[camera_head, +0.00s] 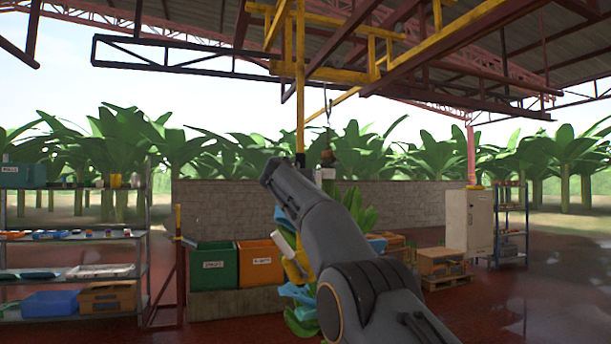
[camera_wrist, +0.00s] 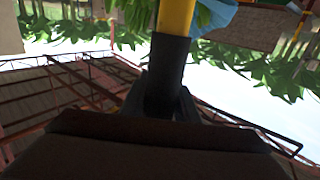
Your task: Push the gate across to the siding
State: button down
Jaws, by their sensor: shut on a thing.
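A yellow pole (camera_head: 300,75) hangs from the yellow overhead rail frame (camera_head: 345,75), which I take to be the gate. The pole has a dark grip at its lower end, which shows large in the wrist view (camera_wrist: 170,65). My gripper (camera_wrist: 162,103) is shut around this dark grip. In the head view my arm hides most of the gripper. I cannot tell from these views which way the gate is set.
A hook with a hanging stem (camera_head: 327,156) is just right of the pole, with leaves and blue wrapping below. Green (camera_head: 214,268) and orange (camera_head: 260,266) bins stand by a low wall. Shelves (camera_head: 70,235) stand left, and a cabinet (camera_head: 468,222) stands right.

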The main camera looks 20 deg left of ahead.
jog(key=shift+s+a+r, duration=0.2)
jog(key=shift+r, duration=0.15)
jog(key=c, duration=1.6)
grip_release()
jog(key=shift+a, duration=0.1)
jog(key=shift+o, duration=1.1)
jog(key=shift+s+a, duration=0.1)
jog(key=shift+s, duration=0.05)
jog(key=shift+w+d+f, duration=0.25)
jog(key=shift+d, duration=0.1)
jog(key=shift+s+f+b, duration=0.1)
jog(key=shift+s+b, duration=0.15)
jog(key=shift+b, duration=1)
jog(key=s+b, duration=0.2)
jog(key=b, duration=0.4)
jog(key=shift+s, duration=0.1)
jog(key=s+b, duration=0.2)
jog(key=b, duration=0.3)
jog(key=shift+s+b, duration=0.3)
jog(key=shift+s, duration=0.1)
jog(key=s+b, duration=0.2)
jog(key=b, duration=0.1)
jog(key=shift+s, duration=0.1)
